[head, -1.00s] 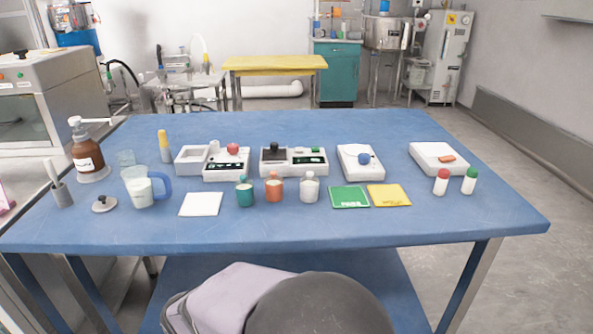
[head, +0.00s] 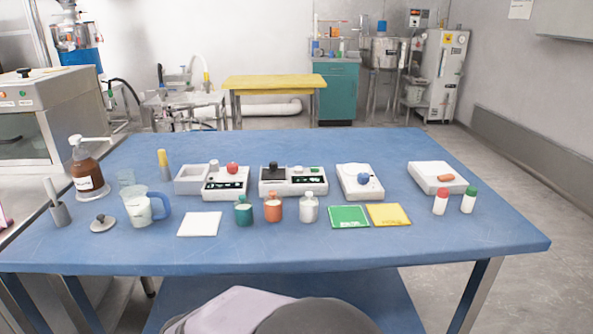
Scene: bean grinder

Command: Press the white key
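A white device (head: 226,190) at the middle left of the blue table carries a red knob (head: 232,168) and a small white knob (head: 214,164). A second white device (head: 293,189) to its right has a black knob (head: 273,168), a small pale part (head: 297,170) and a green part (head: 315,169). I cannot tell for certain which of these pale parts is the white key. My gripper is not in view. Grey and black parts at the bottom edge look like my own body.
A white device with a blue knob (head: 363,178) and one with an orange part (head: 445,177) stand to the right. A jug (head: 138,208) stands left. The front strip is clear.

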